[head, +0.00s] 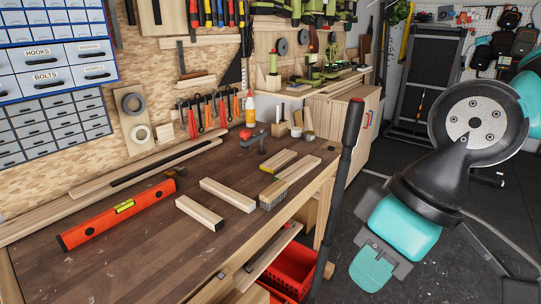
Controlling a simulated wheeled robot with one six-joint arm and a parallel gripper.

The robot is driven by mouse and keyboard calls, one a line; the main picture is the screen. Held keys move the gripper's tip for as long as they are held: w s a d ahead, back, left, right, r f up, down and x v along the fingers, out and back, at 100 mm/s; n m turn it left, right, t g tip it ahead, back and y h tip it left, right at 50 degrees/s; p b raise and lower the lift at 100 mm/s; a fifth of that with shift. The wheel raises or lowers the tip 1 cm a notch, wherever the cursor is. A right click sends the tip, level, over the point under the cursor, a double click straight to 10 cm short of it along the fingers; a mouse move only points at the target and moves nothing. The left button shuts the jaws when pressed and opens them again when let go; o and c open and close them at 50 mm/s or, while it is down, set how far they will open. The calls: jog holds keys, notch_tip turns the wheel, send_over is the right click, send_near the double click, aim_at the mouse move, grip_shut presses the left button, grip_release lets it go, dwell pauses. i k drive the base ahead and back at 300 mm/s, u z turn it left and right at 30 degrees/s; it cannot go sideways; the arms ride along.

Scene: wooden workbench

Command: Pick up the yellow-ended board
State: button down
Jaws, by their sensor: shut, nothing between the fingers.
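My arm is at the right of the head view, over the floor and apart from the boards. I cannot make out any gripper fingers.
An orange level (118,213) lies at the left. A brush (285,189) lies close in front of the yellow-marked pieces. A red clamp-like tool (252,138) and an orange bottle (250,117) stand behind. A black pole (343,160) rises at the bench's right edge.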

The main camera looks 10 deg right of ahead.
aim_at(272, 165)
jog(key=i, duration=0.7)
jog(key=z, duration=1.85)
jog(key=i, duration=2.55)
jog(key=u, duration=3.85)
jog(key=i, duration=0.45)
jog(key=u, duration=0.05)
